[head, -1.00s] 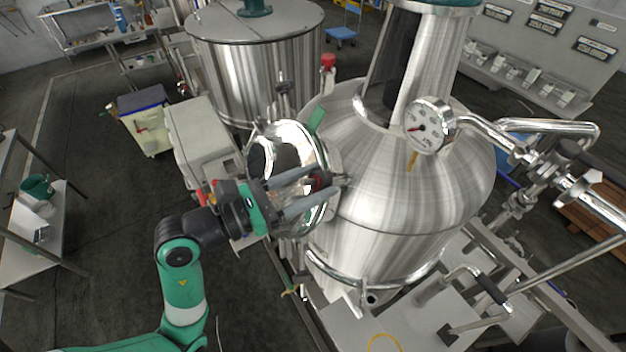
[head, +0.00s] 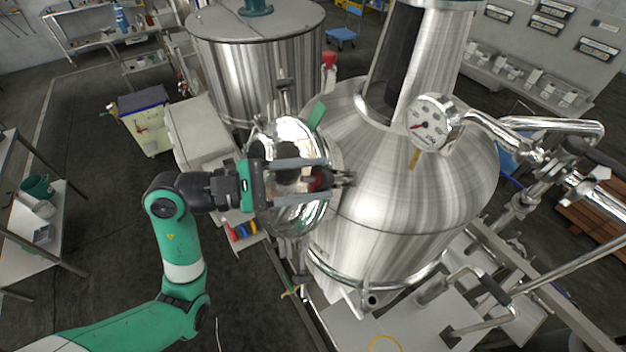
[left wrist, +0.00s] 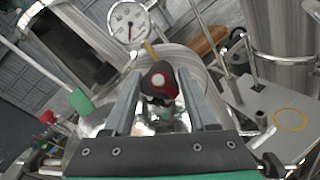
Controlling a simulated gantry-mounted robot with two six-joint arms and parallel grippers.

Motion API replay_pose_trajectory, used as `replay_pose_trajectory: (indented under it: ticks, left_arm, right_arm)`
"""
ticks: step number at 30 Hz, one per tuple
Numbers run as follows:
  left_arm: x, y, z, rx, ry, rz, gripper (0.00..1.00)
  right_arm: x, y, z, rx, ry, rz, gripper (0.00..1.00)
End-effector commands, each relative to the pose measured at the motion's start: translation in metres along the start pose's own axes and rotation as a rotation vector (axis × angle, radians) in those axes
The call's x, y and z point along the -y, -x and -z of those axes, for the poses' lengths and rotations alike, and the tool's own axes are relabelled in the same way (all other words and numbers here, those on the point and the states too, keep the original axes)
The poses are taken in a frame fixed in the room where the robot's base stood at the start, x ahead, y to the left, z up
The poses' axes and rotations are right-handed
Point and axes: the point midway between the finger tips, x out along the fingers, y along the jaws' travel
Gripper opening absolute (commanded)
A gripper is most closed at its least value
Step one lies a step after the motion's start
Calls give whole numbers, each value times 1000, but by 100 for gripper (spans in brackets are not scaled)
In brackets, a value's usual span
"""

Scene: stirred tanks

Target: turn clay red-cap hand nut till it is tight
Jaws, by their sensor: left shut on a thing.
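The red-cap hand nut (head: 318,181) is dark with a red part. It sits at the right side of the shiny round hatch lid (head: 287,135) on the steel tank (head: 400,200). My left gripper (head: 327,179) reaches across the lid from the left, with one finger above the nut and one below. It is shut on the nut. In the left wrist view the dark and red nut (left wrist: 160,84) shows between the two grey fingers, with a pale round spot on it. The fingers hide part of its sides. My right gripper is not in view.
A pressure gauge (head: 434,122) and shiny pipes stand right of the hatch. A green tab (head: 317,115) sticks up at the lid's upper edge. A grey box (head: 198,135) and a second tank (head: 262,65) stand behind.

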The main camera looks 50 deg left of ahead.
Motion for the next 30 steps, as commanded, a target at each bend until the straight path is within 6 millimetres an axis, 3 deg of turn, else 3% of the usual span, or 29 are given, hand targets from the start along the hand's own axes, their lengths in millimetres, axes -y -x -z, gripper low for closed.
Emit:
replay_pose_trajectory:
  ticks: [18, 30]
  left_arm:
    - [-1, -1, 2, 1, -499, 310, 2]
    - [-4, -1, -3, 0, -741, 467, 2]
  right_arm:
    - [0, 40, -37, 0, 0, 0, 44]
    - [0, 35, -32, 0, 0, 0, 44]
